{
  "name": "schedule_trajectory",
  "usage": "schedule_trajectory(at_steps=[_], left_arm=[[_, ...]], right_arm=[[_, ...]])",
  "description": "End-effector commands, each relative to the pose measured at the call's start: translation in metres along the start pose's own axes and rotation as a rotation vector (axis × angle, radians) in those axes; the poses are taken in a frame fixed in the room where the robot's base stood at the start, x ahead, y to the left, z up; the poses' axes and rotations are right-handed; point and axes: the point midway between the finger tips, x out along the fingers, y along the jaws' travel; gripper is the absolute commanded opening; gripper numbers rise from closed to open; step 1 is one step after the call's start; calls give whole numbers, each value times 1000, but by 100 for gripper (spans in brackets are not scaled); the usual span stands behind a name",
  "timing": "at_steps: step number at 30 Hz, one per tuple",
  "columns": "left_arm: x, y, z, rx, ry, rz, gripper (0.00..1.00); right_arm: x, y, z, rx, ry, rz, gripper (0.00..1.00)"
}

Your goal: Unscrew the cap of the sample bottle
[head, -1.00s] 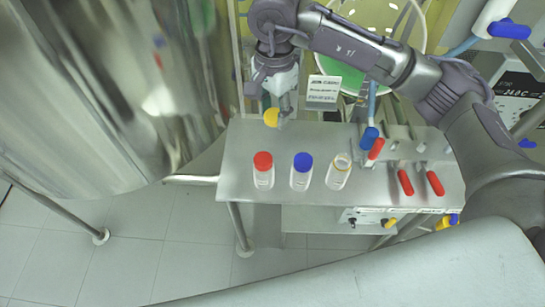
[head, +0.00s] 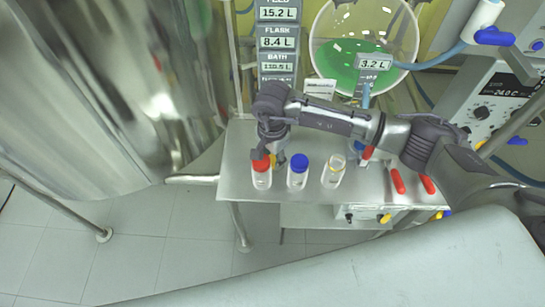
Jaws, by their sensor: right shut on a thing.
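My right gripper (head: 269,156) points down at the left part of the metal table and is shut on a yellow cap (head: 274,162), which is partly hidden. The cap is low, just behind and between the red-capped bottle (head: 262,176) and the blue-capped bottle (head: 298,173). I cannot tell if it touches the table. The sample bottle (head: 333,174) stands upright and open to the right of these two, with a yellow ring at its neck. My left gripper is not in view.
The metal table (head: 232,181) also bears tools with red handles (head: 397,181) at its right. A large steel vessel (head: 110,90) stands at the left. A glass flask with green liquid (head: 340,58) and a display stack (head: 277,45) are behind.

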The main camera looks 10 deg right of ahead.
Motion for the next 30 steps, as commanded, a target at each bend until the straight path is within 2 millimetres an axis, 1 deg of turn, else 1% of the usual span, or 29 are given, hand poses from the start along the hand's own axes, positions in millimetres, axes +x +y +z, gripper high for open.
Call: schedule_trajectory(at_steps=[1,3,9,14,15,17,18,19,27,30], left_arm=[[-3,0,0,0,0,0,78],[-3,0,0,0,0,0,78],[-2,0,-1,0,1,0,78],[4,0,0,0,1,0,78],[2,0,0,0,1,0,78],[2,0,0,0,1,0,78],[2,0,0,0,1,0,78],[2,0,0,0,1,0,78],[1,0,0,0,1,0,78],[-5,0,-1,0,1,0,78]], right_arm=[[6,1,1,1,-1,2,0],[10,0,0,-1,1,1,0],[11,0,0,-1,1,0,0],[15,0,0,-1,1,-1,0],[13,0,0,-1,1,-1,49],[13,0,0,-1,1,0,59],[13,0,0,-1,1,0,65],[13,0,0,-1,1,0,67],[13,0,0,-1,1,0,67],[8,0,0,-1,0,0,67]])
